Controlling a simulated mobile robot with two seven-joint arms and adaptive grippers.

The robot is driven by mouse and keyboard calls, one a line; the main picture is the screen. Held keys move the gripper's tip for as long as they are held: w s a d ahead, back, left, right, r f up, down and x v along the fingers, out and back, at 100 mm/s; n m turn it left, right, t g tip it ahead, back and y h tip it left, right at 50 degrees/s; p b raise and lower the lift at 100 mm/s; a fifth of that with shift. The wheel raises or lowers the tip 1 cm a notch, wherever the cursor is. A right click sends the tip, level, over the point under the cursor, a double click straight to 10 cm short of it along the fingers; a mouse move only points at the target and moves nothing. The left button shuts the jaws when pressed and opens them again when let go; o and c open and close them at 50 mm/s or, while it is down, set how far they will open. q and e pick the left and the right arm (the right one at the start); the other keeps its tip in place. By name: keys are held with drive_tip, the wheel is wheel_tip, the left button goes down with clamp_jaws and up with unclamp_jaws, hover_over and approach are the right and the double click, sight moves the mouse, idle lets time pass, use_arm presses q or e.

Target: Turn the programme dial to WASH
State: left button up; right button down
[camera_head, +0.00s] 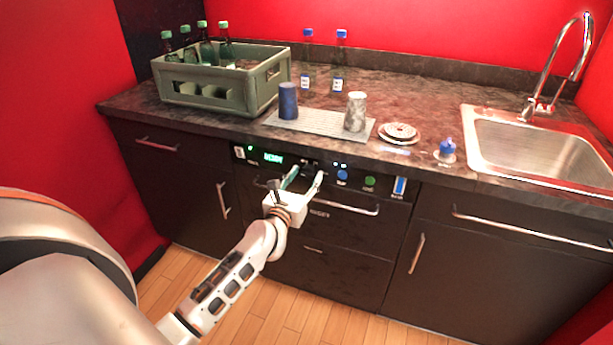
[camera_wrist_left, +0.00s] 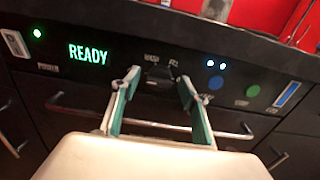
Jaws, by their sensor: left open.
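The dark programme dial (camera_wrist_left: 158,74) sits on the black control panel of the dishwasher in the left wrist view, with small white lettering above it that seems to read WASH on the left. Its pointer is too dark to read. My left gripper (camera_head: 305,176) is in front of the panel, fingers pointing at it. In the left wrist view the left gripper (camera_wrist_left: 159,82) is open, one finger on either side of the dial. I cannot tell whether a finger touches it. The green display (camera_wrist_left: 88,53) reads READY. My right gripper is not in view.
A handle bar (camera_head: 345,207) runs below the panel. A blue button (camera_head: 342,175), a green button (camera_head: 369,183) and a blue-lit strip (camera_head: 400,187) are right of the dial. On the worktop above are a bottle crate (camera_head: 222,98), cups on a mat, plates and a sink (camera_head: 520,150).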

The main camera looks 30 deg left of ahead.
use_arm(q)
drive_tip(key=shift+w+a, duration=0.1)
drive_tip(key=shift+w, duration=0.35)
drive_tip(key=c, duration=1.1)
drive_tip(key=shift+m, duration=0.3)
